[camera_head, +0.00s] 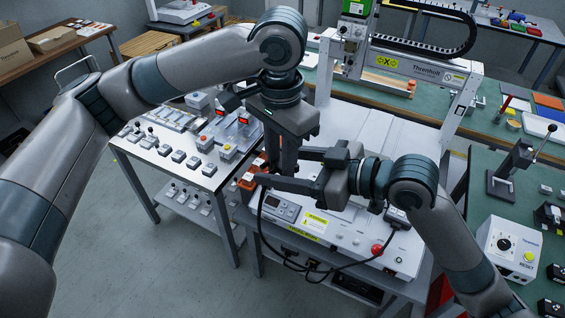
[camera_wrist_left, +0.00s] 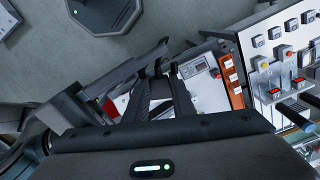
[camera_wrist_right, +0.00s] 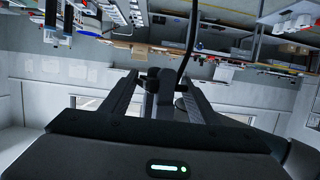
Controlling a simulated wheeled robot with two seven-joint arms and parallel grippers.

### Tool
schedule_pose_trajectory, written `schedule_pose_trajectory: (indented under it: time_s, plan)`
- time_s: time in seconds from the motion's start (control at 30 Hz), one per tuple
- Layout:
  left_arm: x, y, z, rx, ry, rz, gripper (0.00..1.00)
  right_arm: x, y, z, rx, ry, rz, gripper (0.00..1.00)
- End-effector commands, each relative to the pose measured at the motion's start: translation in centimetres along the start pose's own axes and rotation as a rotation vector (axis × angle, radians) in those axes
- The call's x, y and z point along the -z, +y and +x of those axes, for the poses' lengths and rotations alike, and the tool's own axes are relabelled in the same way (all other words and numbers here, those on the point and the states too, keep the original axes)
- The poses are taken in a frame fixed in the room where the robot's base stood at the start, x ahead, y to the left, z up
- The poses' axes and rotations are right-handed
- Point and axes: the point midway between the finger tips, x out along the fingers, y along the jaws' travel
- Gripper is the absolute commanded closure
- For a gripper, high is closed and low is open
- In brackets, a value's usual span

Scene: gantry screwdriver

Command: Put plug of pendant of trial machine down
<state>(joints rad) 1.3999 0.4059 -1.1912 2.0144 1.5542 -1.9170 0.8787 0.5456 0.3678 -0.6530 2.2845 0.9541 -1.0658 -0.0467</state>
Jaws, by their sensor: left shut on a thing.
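My left gripper (camera_head: 287,160) points down over the front left of the white trial machine's panel. It is shut on a small dark thing (camera_wrist_left: 158,70), seemingly the plug, mostly hidden by the fingers. My right gripper (camera_head: 262,168) comes in sideways from the right, its fingers spread apart on either side of the left gripper's fingertips. In the right wrist view the dark plug-like piece (camera_wrist_right: 152,82) shows between these open fingers; contact cannot be told. A black cable (camera_head: 263,225) hangs from near there and loops to a black connector (camera_head: 397,218) on the machine. A grey unit with a display (camera_head: 280,207) lies below.
The white machine top (camera_head: 345,240) carries a red emergency button (camera_head: 377,249). A table with buttons and switches (camera_head: 165,150) is to the left. A gantry (camera_head: 420,70) stands behind on a green bench.

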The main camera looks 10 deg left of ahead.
Motion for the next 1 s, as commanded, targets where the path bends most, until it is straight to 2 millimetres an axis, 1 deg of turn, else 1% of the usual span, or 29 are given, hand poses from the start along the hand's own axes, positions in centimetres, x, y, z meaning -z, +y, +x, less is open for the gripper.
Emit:
schedule_pose_trajectory:
  time_s: [0.03,0.1,0.13,0.17,0.2,0.57,0.67,0.77,0.8,0.83,0.9,0.93,1.0]
  plan:
    - [-0.2,0.1,0.1,-0.002,-0.005,0.005,1.00,0.0,0.4,-0.1,-0.009,-0.001,-0.001,0.68]
    - [-0.2,0.1,0.1,-0.002,-0.006,0.005,1.00,0.0,0.5,-0.1,-0.010,-0.001,-0.001,0.68]
    - [-0.2,0.1,0.1,-0.002,-0.006,0.006,0.73,0.0,0.5,-0.1,-0.011,-0.001,-0.002,0.68]
    - [-0.2,0.1,0.1,-0.002,-0.007,0.006,0.65,0.0,0.5,-0.1,-0.011,-0.001,-0.002,0.69]
    - [-0.2,0.1,0.1,-0.002,-0.007,0.006,0.56,0.0,0.5,-0.1,-0.012,-0.001,-0.002,0.69]
    - [-0.3,0.2,0.0,-0.003,-0.011,0.009,0.55,0.0,0.8,-0.1,-0.017,-0.001,-0.002,0.69]
    - [-0.3,0.2,-0.3,-0.003,-0.010,0.010,0.55,0.0,0.8,-0.1,-0.018,-0.002,-0.002,0.69]
    - [-0.3,0.2,-1.2,-0.001,-0.008,0.010,0.55,-0.1,0.9,-0.1,-0.019,-0.003,-0.002,0.69]
    - [-0.2,0.2,-1.6,-0.001,-0.007,0.009,0.55,-0.1,0.9,-0.1,-0.019,-0.004,-0.002,0.79]
    - [-0.2,0.2,-2.0,-0.001,-0.007,0.010,0.55,-0.1,0.8,-0.1,-0.019,-0.004,-0.002,0.80]
    - [-0.2,0.1,-3.1,0.000,-0.004,0.010,0.55,-0.2,0.8,-0.1,-0.017,-0.007,-0.001,0.88]
    - [-0.2,0.1,-3.6,0.000,-0.004,0.010,0.55,-0.3,0.8,-0.1,-0.017,-0.008,-0.001,0.88]
    - [-0.1,0.1,-4.9,0.000,0.000,0.010,0.55,-0.5,0.7,-0.1,-0.015,-0.012,0.001,0.98]
